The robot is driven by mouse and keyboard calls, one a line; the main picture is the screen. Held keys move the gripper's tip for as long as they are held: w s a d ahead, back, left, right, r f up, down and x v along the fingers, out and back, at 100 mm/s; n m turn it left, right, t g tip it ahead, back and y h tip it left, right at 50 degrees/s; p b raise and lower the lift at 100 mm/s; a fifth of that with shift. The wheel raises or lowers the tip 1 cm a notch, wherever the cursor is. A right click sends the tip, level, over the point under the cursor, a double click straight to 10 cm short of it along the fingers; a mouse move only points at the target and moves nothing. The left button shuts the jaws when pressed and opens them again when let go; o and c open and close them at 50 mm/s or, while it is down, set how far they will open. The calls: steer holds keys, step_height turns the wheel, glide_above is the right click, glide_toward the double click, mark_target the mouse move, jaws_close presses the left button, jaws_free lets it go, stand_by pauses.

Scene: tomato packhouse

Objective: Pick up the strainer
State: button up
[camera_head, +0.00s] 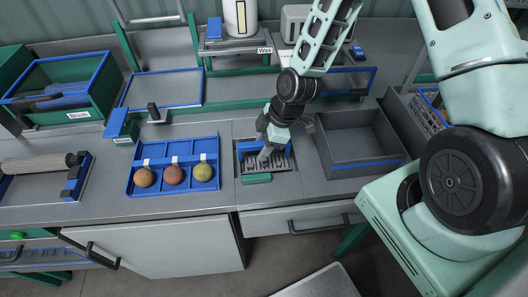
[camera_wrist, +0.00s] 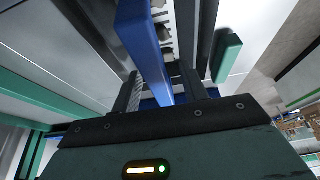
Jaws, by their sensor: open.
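What looks like the strainer, a slotted grey piece with a blue bar, sits in a recess of the counter (camera_head: 280,164). In the wrist view its blue bar (camera_wrist: 143,40) runs up between my fingers, with the slots beside it. My gripper (camera_head: 265,152) points down over the strainer; it also shows in the wrist view (camera_wrist: 160,92). Its two dark fingers are apart, one on each side of the blue bar. I cannot tell whether either finger touches the bar. My gripper hides part of the strainer in the head view.
A green bar (camera_head: 257,179) lies at the recess's front edge. A blue tray (camera_head: 146,189) with three round fruits is to the left. A grey open bin (camera_head: 365,160) is close on the right. A green Brush crate (camera_head: 88,105) is far left.

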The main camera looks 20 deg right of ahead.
steer(key=shift+a+f, duration=0.2)
steer(key=shift+f, duration=0.3)
steer(key=shift+f, duration=0.25)
stand_by(0.4)
jaws_close()
